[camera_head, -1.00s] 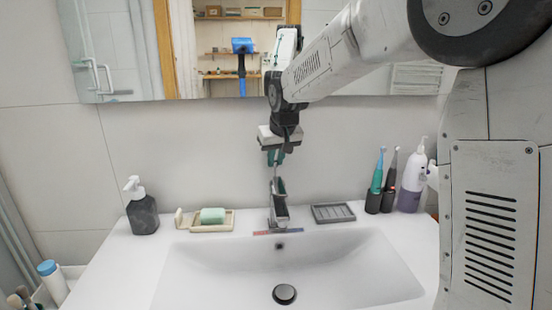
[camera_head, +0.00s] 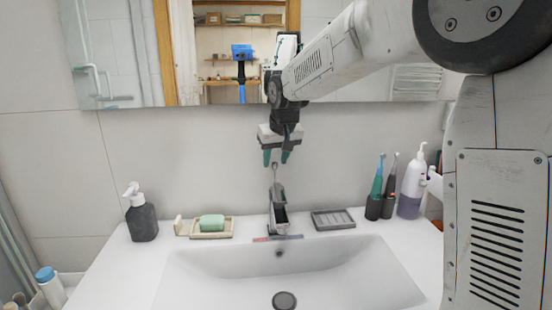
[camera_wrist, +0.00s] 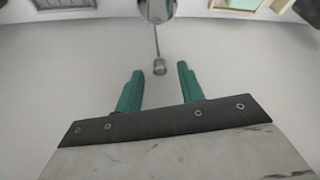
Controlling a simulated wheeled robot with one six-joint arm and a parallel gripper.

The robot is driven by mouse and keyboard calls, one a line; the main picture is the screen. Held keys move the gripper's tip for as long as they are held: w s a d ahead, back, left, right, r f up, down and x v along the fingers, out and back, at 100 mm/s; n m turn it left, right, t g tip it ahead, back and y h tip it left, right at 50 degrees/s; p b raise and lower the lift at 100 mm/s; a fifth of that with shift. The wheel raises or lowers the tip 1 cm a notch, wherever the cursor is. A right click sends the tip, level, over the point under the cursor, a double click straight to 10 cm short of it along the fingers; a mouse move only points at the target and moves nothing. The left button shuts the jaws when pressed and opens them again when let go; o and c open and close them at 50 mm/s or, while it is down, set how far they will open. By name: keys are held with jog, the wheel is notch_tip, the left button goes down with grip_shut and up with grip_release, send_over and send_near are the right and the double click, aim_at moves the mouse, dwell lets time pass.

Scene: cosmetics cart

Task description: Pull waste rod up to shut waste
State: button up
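The waste rod (camera_head: 275,172) is a thin metal rod with a small knob, standing up behind the faucet (camera_head: 278,208). In the wrist view the rod's knob (camera_wrist: 159,67) lies between and just beyond the two green fingertips, touching neither. My gripper (camera_head: 276,158) is open and empty, just above the knob in the head view; it also shows in the wrist view (camera_wrist: 158,72). The waste plug (camera_head: 284,300) is a dark grey disc in the bottom of the white sink basin (camera_head: 210,275). Whether it is raised or seated is hard to tell.
A soap dish (camera_head: 226,235) with green soap and a dark dispenser (camera_head: 142,215) stand left of the faucet. A grey tray (camera_head: 333,219), two toothbrushes (camera_head: 376,185) and a white-and-purple bottle (camera_head: 409,190) stand right. The mirror (camera_head: 350,115) hangs behind my gripper.

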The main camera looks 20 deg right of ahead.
jog(key=v, duration=0.7)
jog(key=shift+r, duration=0.4)
jog(key=shift+s, duration=0.1)
jog(key=s+d+f+g, duration=0.1)
jog(key=s+f, duration=0.2)
jog(key=s, duration=1)
jog(key=s+d+f+g, duration=0.1)
jog(key=s+f, duration=0.2)
jog(key=s, duration=1)
jog(key=s+d+f+g, duration=0.1)
jog(key=s+f, duration=0.2)
jog(key=s, duration=1)
jog(key=shift+f+m, duration=0.25)
jog(key=shift+m, duration=0.15)
jog(key=shift+s, duration=0.1)
